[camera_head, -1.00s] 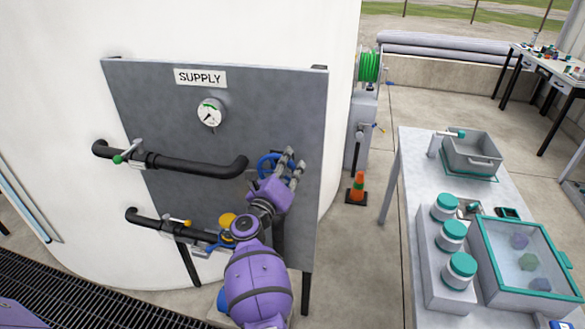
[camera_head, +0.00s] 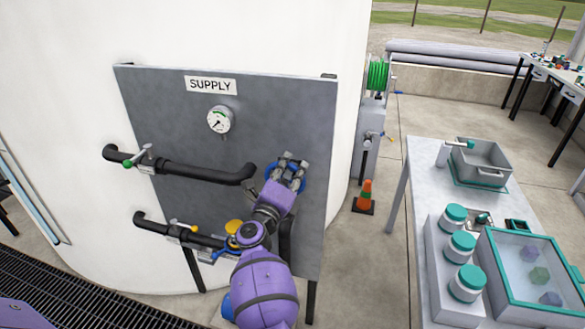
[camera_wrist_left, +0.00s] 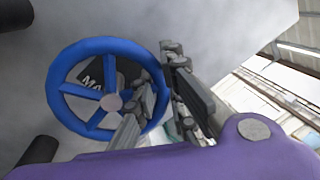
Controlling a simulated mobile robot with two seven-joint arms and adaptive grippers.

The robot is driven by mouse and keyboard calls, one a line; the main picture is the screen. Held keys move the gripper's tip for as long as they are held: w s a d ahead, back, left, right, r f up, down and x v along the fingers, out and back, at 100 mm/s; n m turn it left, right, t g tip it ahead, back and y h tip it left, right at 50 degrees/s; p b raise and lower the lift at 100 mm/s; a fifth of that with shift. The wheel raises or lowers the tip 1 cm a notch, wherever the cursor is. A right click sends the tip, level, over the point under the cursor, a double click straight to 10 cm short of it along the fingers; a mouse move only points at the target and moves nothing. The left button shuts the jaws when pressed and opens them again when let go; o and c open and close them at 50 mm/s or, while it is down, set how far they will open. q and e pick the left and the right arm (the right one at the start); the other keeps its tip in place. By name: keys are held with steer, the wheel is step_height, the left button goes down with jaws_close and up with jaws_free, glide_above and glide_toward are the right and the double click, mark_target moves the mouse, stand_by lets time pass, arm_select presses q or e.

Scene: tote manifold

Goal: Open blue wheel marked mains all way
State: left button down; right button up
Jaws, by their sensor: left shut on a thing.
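The blue wheel (camera_head: 300,171) is on the grey panel under the SUPPLY sign, at the right end of the upper black pipe. In the left wrist view the blue wheel (camera_wrist_left: 64,118) shows its spokes, a grey hub and a dark plate behind it with the letters "MA"; the rest of the word is covered. My left gripper (camera_head: 288,163) is in front of the wheel and hides much of it. In the left wrist view my left gripper (camera_wrist_left: 162,85) is shut on the right side of the rim, one finger crossing inside the ring. My right gripper is out of view.
A round gauge (camera_head: 219,120) sits above the pipes. An orange cone (camera_head: 365,195) and a table (camera_head: 425,165) with jars and bins stand to the right.

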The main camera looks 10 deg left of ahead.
arm_select(q)
steer(key=c, duration=2)
jaws_free()
steer(key=shift+c, duration=0.2)
steer(key=d+v, duration=0.1)
steer(key=v, duration=0.6)
steer(key=shift+s+a, duration=0.25)
steer(key=shift+a, duration=0.3)
steer(key=shift+c, duration=0.3)
